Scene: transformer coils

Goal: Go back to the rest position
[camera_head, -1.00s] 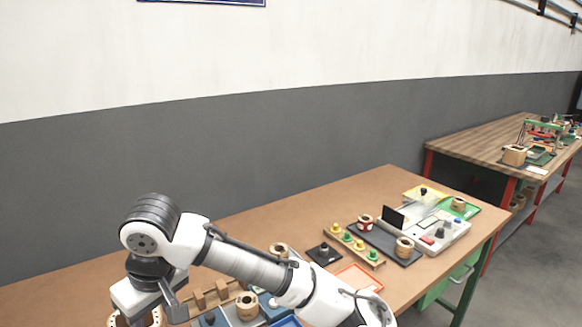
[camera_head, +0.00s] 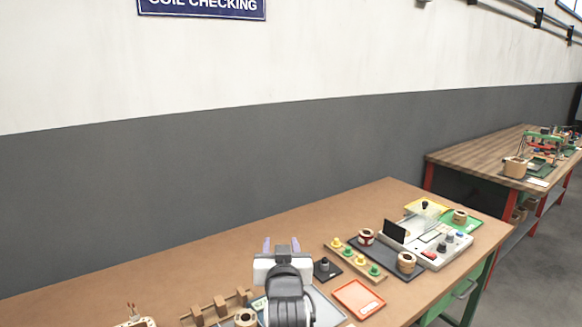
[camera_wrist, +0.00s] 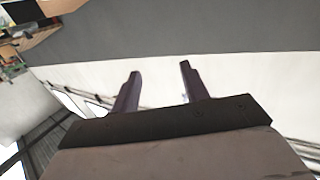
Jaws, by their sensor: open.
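My gripper (camera_head: 282,245) is at the lower middle of the head view, raised in front of the workbench, with its two fingers apart and pointing up and away. In the wrist view my gripper (camera_wrist: 160,75) is open, with nothing between its fingers. Behind the fingers there is only white and grey wall. My folded arm hides part of the blue and grey trays (camera_head: 325,308) on the bench.
The brown workbench (camera_head: 130,290) holds a tester (camera_head: 440,240), coils on a dark tray (camera_head: 385,256), a peg strip (camera_head: 355,262), an orange tray (camera_head: 358,298) and a wooden rack (camera_head: 215,306). The bench's back left is clear. A second bench (camera_head: 480,150) stands far right.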

